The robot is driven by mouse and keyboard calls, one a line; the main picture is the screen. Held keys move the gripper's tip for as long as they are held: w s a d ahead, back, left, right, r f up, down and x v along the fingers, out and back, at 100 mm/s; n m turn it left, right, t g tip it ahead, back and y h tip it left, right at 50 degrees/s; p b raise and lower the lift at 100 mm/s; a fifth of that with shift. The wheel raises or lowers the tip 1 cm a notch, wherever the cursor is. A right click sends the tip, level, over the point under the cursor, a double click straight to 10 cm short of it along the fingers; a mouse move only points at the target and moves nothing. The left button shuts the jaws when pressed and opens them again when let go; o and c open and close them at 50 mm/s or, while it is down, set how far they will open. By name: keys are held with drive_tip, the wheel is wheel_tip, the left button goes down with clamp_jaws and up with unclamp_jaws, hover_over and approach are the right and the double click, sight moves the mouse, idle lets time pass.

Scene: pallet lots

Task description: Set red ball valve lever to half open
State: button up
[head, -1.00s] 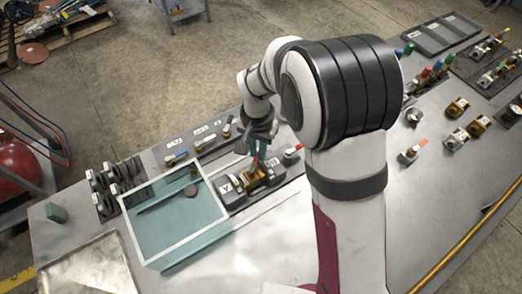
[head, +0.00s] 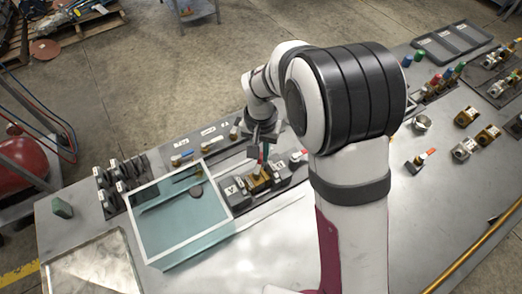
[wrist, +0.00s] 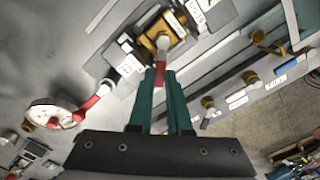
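The brass ball valve (head: 258,180) sits between grey clamp blocks on the bench in the head view. In the wrist view its brass body (wrist: 158,42) shows at top centre. Its red lever (wrist: 161,73) runs from the stem down between the teal fingers of my gripper (wrist: 160,77). Both fingertips lie along the lever's sides, and they look closed on it. In the head view my gripper (head: 263,150) is just above the valve, and my arm hides part of the bench. The lever's exact angle on the valve is hard to read.
Another red-levered fitting (head: 298,156) stands close right of the clamp. A row of small valves (head: 182,158) is behind. More valves (head: 465,149) stand to the right. The front bench is clear.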

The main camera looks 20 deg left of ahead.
drive_tip(key=o, duration=0.5)
wheel_tip(320, 180, up, 16)
drive_tip(key=shift+f, duration=0.1)
drive_tip(key=s+d+r+m+y, duration=0.1)
drive_tip(key=s+d+r+m, duration=0.15)
drive_tip(key=s+d, duration=0.95)
drive_tip(key=s+d+f+m, duration=0.1)
drive_tip(key=s, duration=0.2)
drive_tip(key=s+d+f+m, duration=0.1)
drive_tip(key=s+d+f, duration=0.1)
drive_tip(key=s, duration=0.1)
drive_tip(key=s+d+f+m, duration=0.1)
drive_tip(key=s+d+f, duration=0.1)
drive_tip(key=s, duration=0.1)
drive_tip(key=shift+s+d+y, duration=0.1)
drive_tip(key=shift+s+y, duration=0.25)
drive_tip(key=shift+y, duration=0.05)
